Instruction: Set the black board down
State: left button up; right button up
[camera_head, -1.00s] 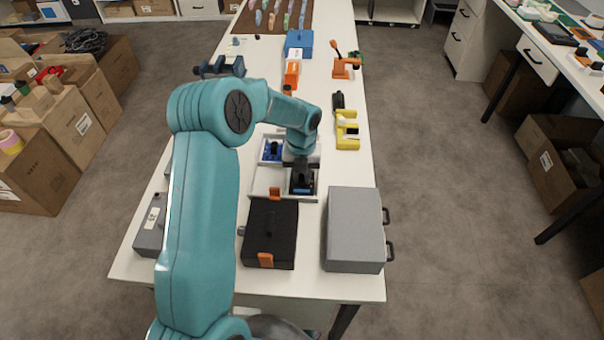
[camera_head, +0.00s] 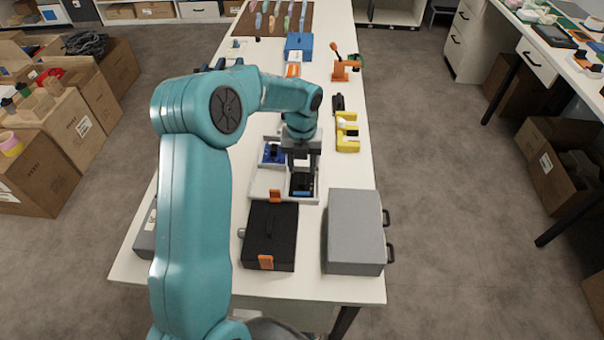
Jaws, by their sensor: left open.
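The black board (camera_head: 301,183) is a small dark piece with a blue strip at its front edge. It lies in the front right compartment of the white tray (camera_head: 262,189) on the table. My left gripper (camera_head: 302,167) points down just above it, open and empty, with its two fingers apart. The arm hides part of the tray's far side. A blue board (camera_head: 272,154) with a dark part on it sits in the tray's back left compartment. My right gripper is not in view.
A black case (camera_head: 270,236) with orange clasps stands in front of the tray, with a grey case (camera_head: 355,231) to its right. A yellow holder (camera_head: 347,134) and an orange device (camera_head: 345,68) stand farther back. Bare white table shows along the front edge.

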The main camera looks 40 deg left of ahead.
aim_at(302, 179)
pick_arm(q)
notch_tip(302, 179, up, 6)
jog(key=shift+r, duration=0.15)
dwell(0.6)
